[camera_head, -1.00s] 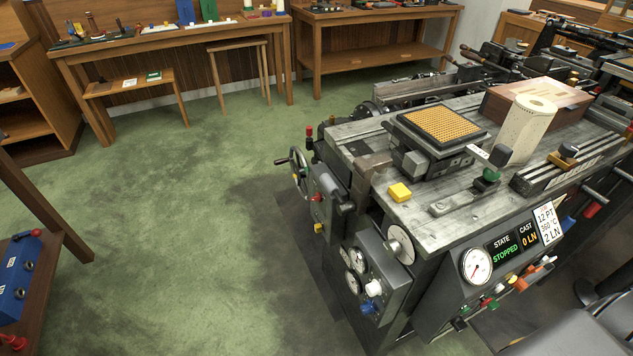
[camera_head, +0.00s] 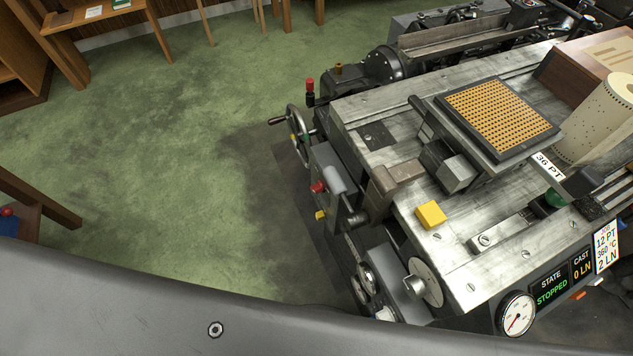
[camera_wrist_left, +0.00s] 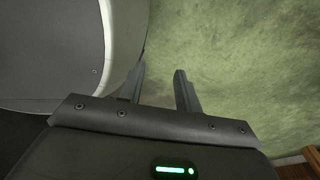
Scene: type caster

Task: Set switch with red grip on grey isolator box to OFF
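A grey box (camera_head: 332,165) is on the left end of the casting machine, in the head view. A small red grip (camera_head: 318,187) shows on its left side, with a yellow piece (camera_head: 321,215) below it. The grip's setting and any OFF label are too small to read. My left gripper (camera_wrist_left: 160,82) is open and empty in the left wrist view, with green floor behind its fingers. It is not seen in the head view, and neither is my right gripper. The switch is not in the left wrist view.
A handwheel (camera_head: 298,135) and a red-topped lever (camera_head: 310,90) stick out just behind the box. The machine's metal bed (camera_head: 400,215) lies to the right. Green carpet (camera_head: 170,180) to the left is clear. A grey part of my own arm crosses the bottom.

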